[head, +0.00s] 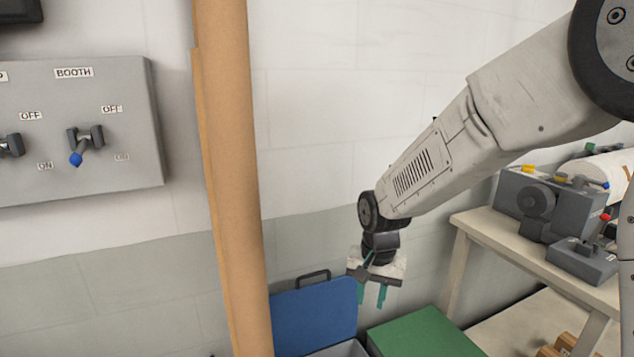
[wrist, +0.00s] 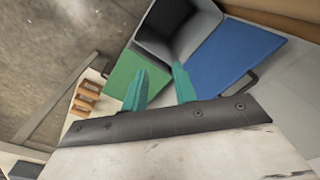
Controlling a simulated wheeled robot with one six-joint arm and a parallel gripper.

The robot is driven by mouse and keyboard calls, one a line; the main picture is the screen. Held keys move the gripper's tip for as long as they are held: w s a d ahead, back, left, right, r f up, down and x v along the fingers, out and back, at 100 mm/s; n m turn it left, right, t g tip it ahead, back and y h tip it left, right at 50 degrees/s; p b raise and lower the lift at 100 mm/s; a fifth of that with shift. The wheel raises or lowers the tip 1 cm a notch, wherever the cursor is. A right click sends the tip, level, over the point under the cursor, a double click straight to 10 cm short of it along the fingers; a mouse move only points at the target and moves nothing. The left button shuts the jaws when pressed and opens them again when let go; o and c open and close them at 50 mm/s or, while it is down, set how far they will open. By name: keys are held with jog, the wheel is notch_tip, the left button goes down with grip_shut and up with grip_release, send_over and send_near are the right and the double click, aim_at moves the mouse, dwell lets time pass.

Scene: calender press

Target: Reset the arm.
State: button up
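My gripper (head: 372,294) hangs at the end of my arm in the head view, pointing down above the floor boxes. Its two teal fingers stand apart with nothing between them. They also show in the wrist view (wrist: 160,88), with a clear gap between the tips. My arm reaches in from the upper right of the head view and slopes down to the left. The gripper looks clear of the boxes below it.
A grey bin with a raised blue lid (head: 315,315) and a green box (head: 425,335) lie below. A grey switch panel (head: 80,130) is on the wall. A bench (head: 500,235) with machinery (head: 550,205) is at right.

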jog(key=s+d+r+n, duration=0.1)
jog(key=s+d+r, duration=0.4)
jog(key=s, duration=0.4)
jog(key=s+d+r+n, duration=0.1)
jog(key=s+d+r, duration=0.4)
jog(key=s, duration=0.5)
jog(key=s+d+r+n+t, duration=0.1)
jog(key=s+d+r, duration=0.3)
jog(key=s, duration=0.5)
jog(key=shift+s+d+r+n, duration=0.3)
jog(key=shift+d+r, duration=0.1)
jog(key=shift+d, duration=0.15)
